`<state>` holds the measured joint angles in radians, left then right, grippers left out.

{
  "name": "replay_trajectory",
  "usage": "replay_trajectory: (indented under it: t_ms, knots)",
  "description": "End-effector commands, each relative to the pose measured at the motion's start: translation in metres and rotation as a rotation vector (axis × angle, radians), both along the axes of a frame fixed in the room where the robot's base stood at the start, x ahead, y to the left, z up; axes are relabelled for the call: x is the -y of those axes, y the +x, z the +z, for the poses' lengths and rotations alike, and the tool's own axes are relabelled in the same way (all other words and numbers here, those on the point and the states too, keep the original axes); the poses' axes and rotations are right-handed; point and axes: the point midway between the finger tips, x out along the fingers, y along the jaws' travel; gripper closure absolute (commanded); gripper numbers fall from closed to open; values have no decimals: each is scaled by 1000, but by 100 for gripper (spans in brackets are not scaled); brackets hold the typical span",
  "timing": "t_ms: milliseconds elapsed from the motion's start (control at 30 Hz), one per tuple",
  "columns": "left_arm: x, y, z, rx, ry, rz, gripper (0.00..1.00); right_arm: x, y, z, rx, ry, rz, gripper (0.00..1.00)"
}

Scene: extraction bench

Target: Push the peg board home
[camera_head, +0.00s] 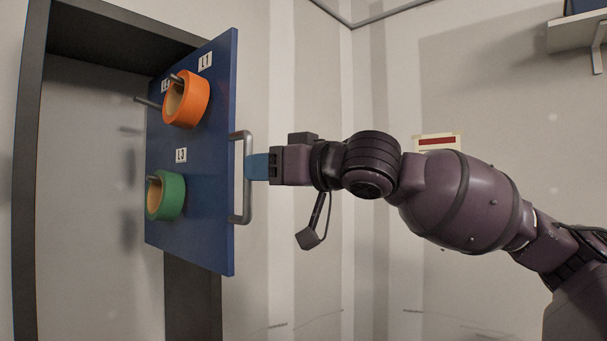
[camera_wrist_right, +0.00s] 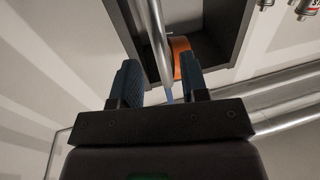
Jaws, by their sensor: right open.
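The blue peg board (camera_head: 207,160) stands out at an angle from a dark frame in the head view. Its grey bar handle (camera_head: 247,205) runs upright along its right edge. My right gripper (camera_head: 254,167) comes in from the right at the middle of the handle, with blue fingertips. In the right wrist view the gripper (camera_wrist_right: 160,78) is open, and the handle (camera_wrist_right: 155,40) lines up with the gap between its fingers. I cannot tell whether a finger touches the bar. The board is nearly edge-on there. My left gripper is out of view.
An orange tape roll (camera_head: 187,100) and a green tape roll (camera_head: 166,196) hang on the board's pegs. The dark frame (camera_head: 30,150) surrounds a pale recess at left. A shelf (camera_head: 577,33) is at upper right. A red-and-cream wall label (camera_head: 437,142) shows behind my arm.

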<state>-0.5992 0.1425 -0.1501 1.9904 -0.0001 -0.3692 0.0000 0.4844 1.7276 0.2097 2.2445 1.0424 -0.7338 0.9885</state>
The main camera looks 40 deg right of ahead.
Motion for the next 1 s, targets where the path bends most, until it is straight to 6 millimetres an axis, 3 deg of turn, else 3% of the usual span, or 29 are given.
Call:
replay_trajectory:
  t_ms: [267,700,1000]
  knots:
    - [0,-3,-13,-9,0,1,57,3,-12,-3,-4,-2,0,59]
    - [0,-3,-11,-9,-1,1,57,15,-55,0,1,0,2,59]
    - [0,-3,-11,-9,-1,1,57,18,-65,0,1,-2,0,59]
